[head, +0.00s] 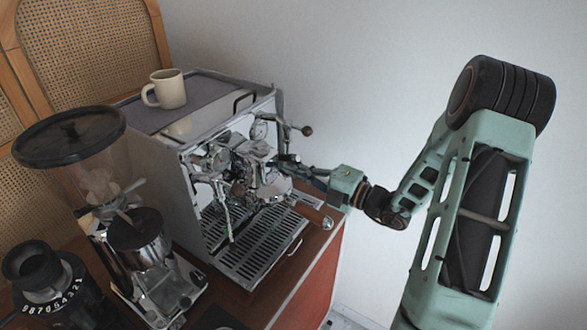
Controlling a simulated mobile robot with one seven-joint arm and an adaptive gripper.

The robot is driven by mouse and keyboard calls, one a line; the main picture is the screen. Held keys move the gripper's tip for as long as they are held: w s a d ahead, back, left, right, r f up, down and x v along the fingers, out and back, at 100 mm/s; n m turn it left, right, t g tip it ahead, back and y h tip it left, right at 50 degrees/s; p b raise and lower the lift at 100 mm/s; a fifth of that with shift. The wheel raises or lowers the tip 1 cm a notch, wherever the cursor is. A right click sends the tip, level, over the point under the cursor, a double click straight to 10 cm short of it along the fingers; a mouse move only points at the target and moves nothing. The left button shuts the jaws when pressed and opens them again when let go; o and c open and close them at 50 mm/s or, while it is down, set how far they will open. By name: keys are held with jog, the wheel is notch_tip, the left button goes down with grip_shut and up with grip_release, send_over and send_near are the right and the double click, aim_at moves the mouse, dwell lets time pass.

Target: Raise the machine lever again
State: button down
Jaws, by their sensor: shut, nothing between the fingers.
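The chrome espresso machine (215,165) stands on the cart with its front toward the right of the picture. My gripper (284,163) reaches in from the right, its fingertips close to the machine's group head (250,170). The fingers look shut and small against the chrome; I cannot tell whether they touch anything. The machine lever cannot be told apart surely from the chrome parts around my fingertips. A dark ball-ended handle (306,131) sticks out above my gripper.
A cream mug (166,89) stands on the machine's top. A grinder with a dark-lidded hopper (70,137) is at left, with a black numbered device (45,285) in front. The drip tray (258,240) is bare. Free space lies right of the red cart (318,275), before the wall.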

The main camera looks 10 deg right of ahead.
jog(key=s+a+f+v, duration=0.1)
jog(key=v, duration=0.8)
jog(key=shift+s+d+f+p, duration=0.2)
jog(key=shift+s+p, duration=0.15)
jog(key=shift+p, duration=0.05)
jog(key=shift+r, duration=0.1)
dwell(0.8)
